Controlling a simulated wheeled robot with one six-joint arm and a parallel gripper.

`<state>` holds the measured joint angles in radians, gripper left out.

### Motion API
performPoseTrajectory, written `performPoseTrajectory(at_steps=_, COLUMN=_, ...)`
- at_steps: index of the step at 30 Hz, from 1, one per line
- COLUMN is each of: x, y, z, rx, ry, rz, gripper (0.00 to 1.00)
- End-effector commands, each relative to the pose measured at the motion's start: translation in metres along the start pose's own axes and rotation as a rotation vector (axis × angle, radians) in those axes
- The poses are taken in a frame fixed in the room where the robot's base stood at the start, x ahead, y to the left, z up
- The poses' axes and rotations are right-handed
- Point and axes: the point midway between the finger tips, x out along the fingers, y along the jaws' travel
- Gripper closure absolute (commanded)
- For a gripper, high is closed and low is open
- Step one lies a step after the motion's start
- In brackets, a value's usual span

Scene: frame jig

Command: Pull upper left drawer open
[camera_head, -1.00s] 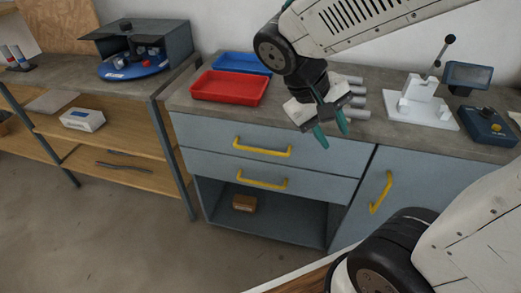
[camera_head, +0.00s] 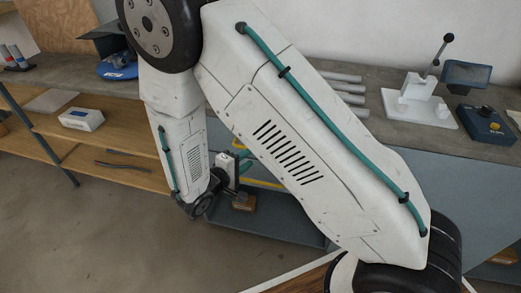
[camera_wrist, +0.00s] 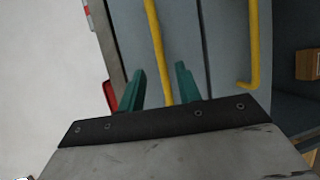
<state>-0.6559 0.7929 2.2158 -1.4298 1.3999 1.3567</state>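The upper left drawer (camera_wrist: 183,30) is a blue-grey front with a yellow bar handle (camera_wrist: 155,40), seen in the wrist view just below the grey countertop edge. My gripper (camera_wrist: 160,78) is open, with one teal finger on each side of the handle in the picture. I cannot tell whether the handle lies fully between the fingers in depth or touches them. The lower drawer's yellow handle (camera_wrist: 253,45) is to the right of the fingers.
A brown block (camera_head: 244,203) sits in the open compartment under the drawers. The countertop holds a white lever press (camera_head: 418,102) and a blue control box (camera_head: 486,124). A wooden shelf (camera_head: 120,142) with a white box (camera_head: 82,119) stands at left. A red tray (camera_wrist: 109,95) edge shows in the wrist view.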

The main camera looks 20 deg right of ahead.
Motion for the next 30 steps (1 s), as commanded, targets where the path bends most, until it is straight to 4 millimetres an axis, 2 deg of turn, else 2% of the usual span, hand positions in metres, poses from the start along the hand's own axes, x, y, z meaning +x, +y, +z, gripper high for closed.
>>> performPoseTrajectory(at_steps=12, x=0.060, y=-0.001, z=0.000, rx=0.000, ry=0.001, rz=0.001, gripper=0.66)
performPoseTrajectory(at_steps=15, x=0.069, y=-0.001, z=-0.001, rx=0.001, ry=0.001, rz=0.001, gripper=0.66)
performPoseTrajectory(at_steps=26, x=0.076, y=-0.001, z=-0.001, rx=0.000, ry=0.004, rz=0.001, gripper=0.66)
performPoseTrajectory(at_steps=30, x=0.076, y=-0.001, z=-0.001, rx=0.000, ry=0.004, rz=0.001, gripper=1.00)
